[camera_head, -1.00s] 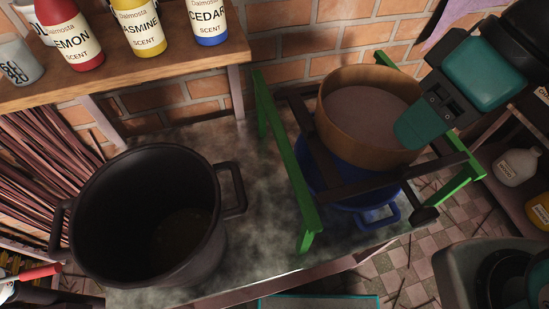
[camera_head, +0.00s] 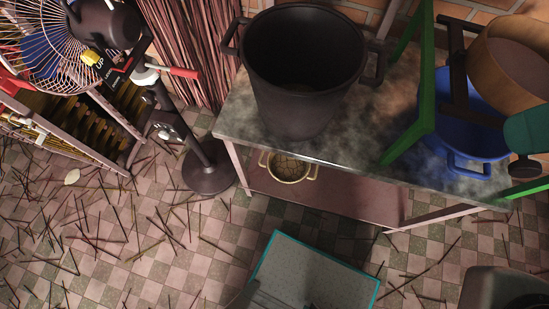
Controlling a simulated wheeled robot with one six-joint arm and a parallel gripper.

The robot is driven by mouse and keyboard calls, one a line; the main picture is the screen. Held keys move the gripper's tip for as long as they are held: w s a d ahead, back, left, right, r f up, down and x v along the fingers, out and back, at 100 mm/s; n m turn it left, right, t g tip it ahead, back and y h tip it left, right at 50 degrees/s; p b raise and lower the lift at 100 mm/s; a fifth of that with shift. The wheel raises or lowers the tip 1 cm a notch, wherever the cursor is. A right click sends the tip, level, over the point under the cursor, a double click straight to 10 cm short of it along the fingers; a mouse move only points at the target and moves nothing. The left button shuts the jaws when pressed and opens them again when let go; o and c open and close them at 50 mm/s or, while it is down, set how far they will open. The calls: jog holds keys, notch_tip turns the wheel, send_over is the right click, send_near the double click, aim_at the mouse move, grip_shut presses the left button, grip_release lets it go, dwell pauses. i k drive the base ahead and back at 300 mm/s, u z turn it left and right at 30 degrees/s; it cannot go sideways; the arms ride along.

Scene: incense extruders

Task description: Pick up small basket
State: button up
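A small round cream container with two handles (camera_head: 289,167), seemingly the small basket, sits on the lower shelf under the metal table. Its inside looks brown and patterned; the tabletop overhangs close above it. My gripper (camera_head: 527,132) shows only in part at the right edge, as teal pieces at the rim of a round wooden sieve (camera_head: 507,62). It is well right of and above the small container. Whether its fingers grip the rim cannot be told.
A fan stand (camera_head: 207,172) is left of the shelf. Sticks litter the floor; a teal-edged panel (camera_head: 310,270) lies in front.

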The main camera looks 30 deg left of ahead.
aim_at(287, 170)
jog(key=u, duration=2.3)
jog(key=k, duration=1)
jog(key=z, duration=0.9)
jog(key=i, duration=0.5)
jog(key=z, duration=0.05)
